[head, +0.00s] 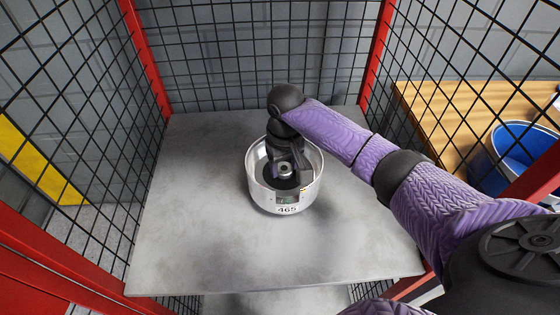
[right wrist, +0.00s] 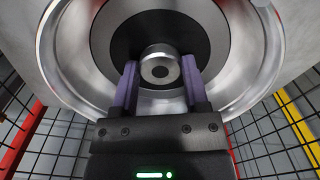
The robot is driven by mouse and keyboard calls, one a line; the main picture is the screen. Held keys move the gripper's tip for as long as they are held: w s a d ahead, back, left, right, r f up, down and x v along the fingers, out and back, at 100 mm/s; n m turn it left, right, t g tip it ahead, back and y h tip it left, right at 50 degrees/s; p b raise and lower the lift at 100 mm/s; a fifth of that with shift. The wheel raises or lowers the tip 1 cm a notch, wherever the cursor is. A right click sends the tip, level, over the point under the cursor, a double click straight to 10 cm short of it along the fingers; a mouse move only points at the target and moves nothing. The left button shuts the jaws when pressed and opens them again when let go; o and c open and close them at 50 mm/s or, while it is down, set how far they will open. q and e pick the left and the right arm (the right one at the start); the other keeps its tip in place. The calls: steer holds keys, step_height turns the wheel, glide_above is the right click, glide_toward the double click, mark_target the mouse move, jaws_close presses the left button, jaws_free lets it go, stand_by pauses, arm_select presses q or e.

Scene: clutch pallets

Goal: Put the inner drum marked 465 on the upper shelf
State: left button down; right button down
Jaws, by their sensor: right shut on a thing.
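The inner drum marked 465 (head: 287,209) is a silver, round, open-topped metal drum with a label on its front. It is upright at the middle of the grey upper shelf (head: 190,235) and appears to rest on it. In the right wrist view the drum (right wrist: 245,85) shows its black inner disc and central metal hub (right wrist: 160,66). My right gripper (head: 286,168) reaches down into the drum from above. Its two purple fingers (right wrist: 158,85) are shut on the central hub. My left gripper is not in view.
Black wire mesh (head: 250,50) with red posts (head: 146,60) encloses the shelf at the back and sides. Shelf surface is clear around the drum. A wooden table (head: 440,115) with a blue-lined round container (head: 520,150) stands outside on the right.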

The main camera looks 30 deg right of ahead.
mark_target(284, 180)
step_height(284, 180, down, 5)
steer(key=shift+f+b, duration=0.2)
steer(key=shift+b, duration=0.95)
steer(key=shift+r, duration=0.15)
steer(key=shift+c, duration=0.5)
jaws_free()
step_height(284, 180, up, 11)
steer(key=p, duration=0.5)
steer(key=shift+r, duration=0.5)
